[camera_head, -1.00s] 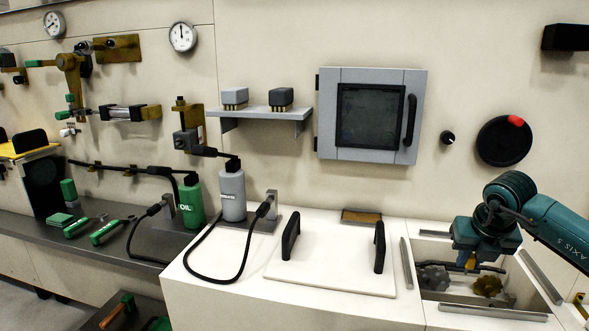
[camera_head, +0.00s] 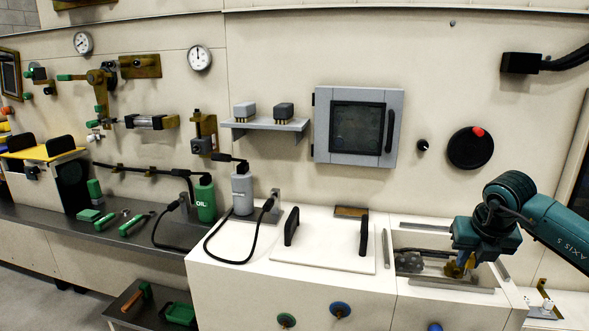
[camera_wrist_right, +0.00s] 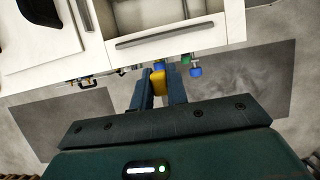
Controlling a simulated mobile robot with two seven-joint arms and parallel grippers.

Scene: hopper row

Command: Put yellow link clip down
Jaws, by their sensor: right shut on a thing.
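The yellow link clip (camera_wrist_right: 158,82) is between the two blue fingers of my right gripper (camera_wrist_right: 160,88) in the right wrist view. That gripper is shut on it. In the head view, my right gripper (camera_head: 466,262) comes in from the right, in front of the open hopper bay, and a small part of the yellow clip (camera_head: 453,269) shows at its fingertips. The wrist view shows floor below the clip, with the counter's front edge just beyond. The fingers hide much of the clip. My left gripper is in neither current view.
The open bay (camera_head: 440,284) in the white counter holds grey and dark parts. A white lid (camera_head: 325,254) with two black handles lies left of it. Blue and green knobs (camera_wrist_right: 195,71) project from the counter front. A low white surface (camera_head: 560,309) with small fittings stands at right.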

